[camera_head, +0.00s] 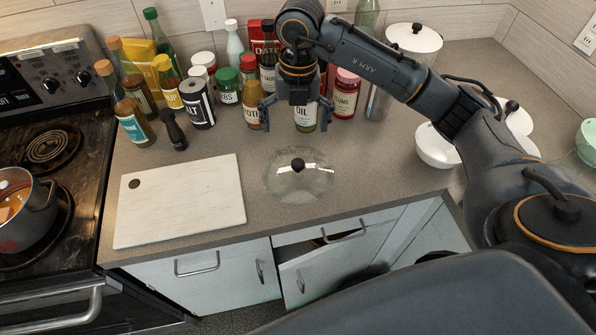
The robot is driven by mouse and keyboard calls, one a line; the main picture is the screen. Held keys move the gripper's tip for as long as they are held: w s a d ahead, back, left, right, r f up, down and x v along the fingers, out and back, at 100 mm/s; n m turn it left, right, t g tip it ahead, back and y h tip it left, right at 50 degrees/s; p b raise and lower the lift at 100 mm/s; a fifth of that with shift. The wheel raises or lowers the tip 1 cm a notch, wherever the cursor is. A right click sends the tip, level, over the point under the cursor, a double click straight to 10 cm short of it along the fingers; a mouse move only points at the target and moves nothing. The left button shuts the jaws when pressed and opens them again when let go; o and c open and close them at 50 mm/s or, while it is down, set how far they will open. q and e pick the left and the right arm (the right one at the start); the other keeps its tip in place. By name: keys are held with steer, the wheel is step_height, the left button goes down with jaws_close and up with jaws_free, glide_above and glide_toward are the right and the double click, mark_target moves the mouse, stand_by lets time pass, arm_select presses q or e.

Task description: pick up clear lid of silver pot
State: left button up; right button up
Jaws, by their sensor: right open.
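The clear lid (284,184) lies on the counter right of the cutting board, with its black knob (297,165) on top. A dark silver pot (31,212) stands uncovered on the stove at the left edge, with orange food in it. My right gripper (295,122) is open and empty, pointing down behind the lid, in front of the bottles. It appears to be apart from the lid. My left gripper is not in view.
Several bottles and jars, such as the salt can (196,104), line the back of the counter. A white cutting board (190,205) lies left of the lid. White bowls (437,147) stand at the right.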

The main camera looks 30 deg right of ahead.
steer(key=d, duration=0.1)
steer(key=p, duration=0.2)
glide_above(298, 164)
steer(key=shift+h, duration=0.3)
steer(key=f, duration=0.8)
steer(key=shift+w+d, duration=0.15)
steer(key=shift+d, duration=0.15)
steer(key=f+p, duration=0.2)
steer(key=f, duration=0.1)
steer(key=f+p, duration=0.1)
steer(key=shift+a+f, duration=0.25)
steer(key=shift+f, duration=0.5)
steer(key=shift+c, duration=0.2)
steer(key=c, duration=1.4)
steer(key=shift+s, duration=0.2)
jaws_close()
